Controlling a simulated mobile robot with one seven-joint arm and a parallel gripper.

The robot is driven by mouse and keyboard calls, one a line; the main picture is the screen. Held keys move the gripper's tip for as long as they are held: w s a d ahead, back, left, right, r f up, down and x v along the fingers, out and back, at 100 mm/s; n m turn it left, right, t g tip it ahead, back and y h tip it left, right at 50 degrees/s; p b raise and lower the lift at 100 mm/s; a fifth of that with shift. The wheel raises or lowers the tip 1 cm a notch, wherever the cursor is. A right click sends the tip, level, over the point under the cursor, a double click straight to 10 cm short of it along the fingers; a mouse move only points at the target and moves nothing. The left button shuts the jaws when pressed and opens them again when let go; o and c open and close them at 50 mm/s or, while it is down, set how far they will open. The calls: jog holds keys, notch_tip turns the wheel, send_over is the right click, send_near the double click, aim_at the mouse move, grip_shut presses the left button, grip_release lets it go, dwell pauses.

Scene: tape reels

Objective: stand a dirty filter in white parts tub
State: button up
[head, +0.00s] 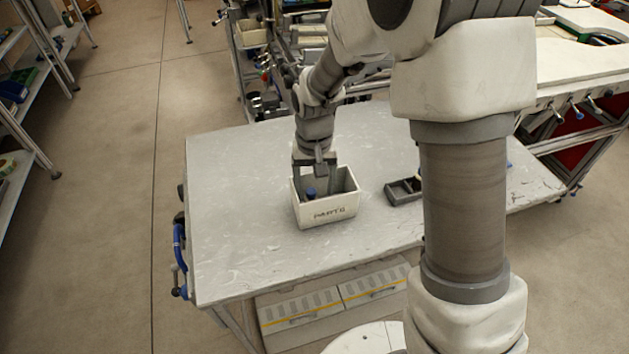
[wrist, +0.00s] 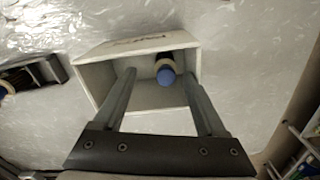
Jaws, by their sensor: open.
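The white parts tub (head: 338,212) stands on the table with black lettering on its front wall. It also shows in the wrist view (wrist: 92,80). A filter with a blue end, a pale band and a dark body is inside the tub (wrist: 166,76), blue end up, near the lettered wall. Its blue end shows in the head view (head: 311,191). It looks roughly upright; I cannot tell whether it leans on the wall. My gripper (wrist: 159,78) is open over the tub, its fingers reaching down to either side of the filter with visible gaps.
A dark divided tray (head: 403,191) lies right of the tub, partly behind my arm. In the wrist view, a blue-ended item (wrist: 5,89) shows by that tray. Another small blue item (head: 508,165) is farther right. The table (head: 240,225) is clear left of the tub.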

notch_tip(320, 180, up, 17)
jog(key=p, duration=0.1)
jog(key=shift+r+p, duration=0.2)
jog(key=shift+p, duration=0.2)
dwell(0.4)
jog(key=s+d+r+t, duration=0.2)
jog(key=s+d, duration=0.4)
jog(key=s, duration=0.3)
jog(key=s+d+r+t, duration=0.3)
jog(key=s+d, duration=0.3)
jog(key=s, duration=0.3)
jog(key=shift+s+d+r+t, duration=0.2)
jog(key=shift+s+r+t, duration=0.1)
jog(key=shift+r, duration=0.4)
